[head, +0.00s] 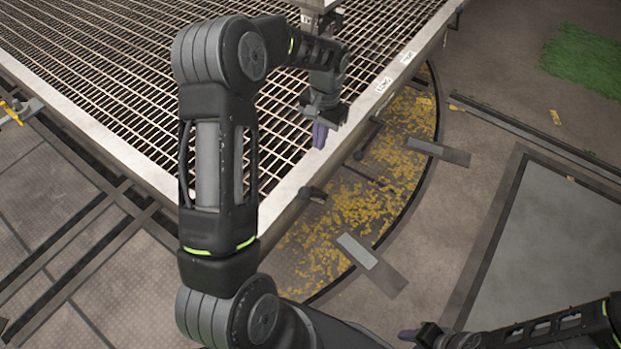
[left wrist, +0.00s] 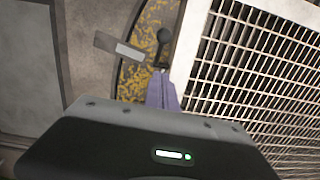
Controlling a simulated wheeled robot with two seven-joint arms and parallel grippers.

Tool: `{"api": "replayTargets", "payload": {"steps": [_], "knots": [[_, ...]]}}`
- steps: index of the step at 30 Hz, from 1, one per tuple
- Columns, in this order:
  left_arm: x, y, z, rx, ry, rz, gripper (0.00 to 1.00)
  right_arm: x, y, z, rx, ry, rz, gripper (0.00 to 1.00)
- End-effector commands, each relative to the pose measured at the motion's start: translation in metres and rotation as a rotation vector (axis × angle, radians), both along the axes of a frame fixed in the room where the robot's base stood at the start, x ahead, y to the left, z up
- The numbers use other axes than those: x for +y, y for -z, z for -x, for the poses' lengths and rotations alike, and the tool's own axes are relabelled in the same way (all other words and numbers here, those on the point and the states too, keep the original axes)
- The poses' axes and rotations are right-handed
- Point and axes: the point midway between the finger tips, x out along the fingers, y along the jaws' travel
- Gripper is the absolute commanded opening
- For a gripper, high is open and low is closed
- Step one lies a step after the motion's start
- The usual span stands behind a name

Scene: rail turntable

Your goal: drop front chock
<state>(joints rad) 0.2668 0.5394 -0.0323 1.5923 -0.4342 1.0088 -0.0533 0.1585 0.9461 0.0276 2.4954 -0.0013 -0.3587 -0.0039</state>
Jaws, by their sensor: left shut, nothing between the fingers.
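My left gripper (head: 319,136) is shut and empty, with purple fingertips over the pale edge beam (head: 285,208) of the grated turntable deck. In the left wrist view, the shut purple fingers (left wrist: 162,92) point at the floor strip beside that beam. A dark lever with a round knob (head: 313,192) sticks out from the beam, below the gripper in the head view. Another dark lever (head: 376,121) sits further up the beam; a knobbed lever also shows in the left wrist view (left wrist: 163,36). I cannot tell which part is the front chock. My right gripper (head: 410,335) is at the bottom edge, far from the beam.
The deck's metal grating (head: 130,60) fills the upper left. A curved pit strip with yellow flecks (head: 330,235) runs along the beam. Two grey plates (head: 372,263) (head: 437,151) cross its outer rim. The concrete floor at right is mostly clear, with green grass (head: 585,62) beyond.

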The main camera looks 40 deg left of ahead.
Motion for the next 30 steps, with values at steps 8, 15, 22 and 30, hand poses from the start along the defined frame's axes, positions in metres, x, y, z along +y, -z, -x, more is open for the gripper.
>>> {"api": "replayTargets", "payload": {"steps": [8, 15, 22, 30], "knots": [[0.000, 0.013, 0.001, 0.002, 0.000, 0.002, 0.00, 0.000, 0.003, 0.000, 0.000, 0.000, 0.000, 0.36], [0.000, 0.052, 0.004, 0.005, 0.001, 0.003, 0.00, 0.000, 0.009, 0.000, 0.000, 0.001, 0.000, 0.36], [0.001, 0.099, 0.007, 0.003, 0.000, 0.003, 0.00, 0.000, 0.016, 0.000, 0.001, 0.002, 0.000, 0.36], [0.002, 0.123, 0.032, 0.001, 0.000, 0.002, 0.00, 0.000, 0.019, 0.000, 0.001, 0.002, 0.000, 0.36]]}}
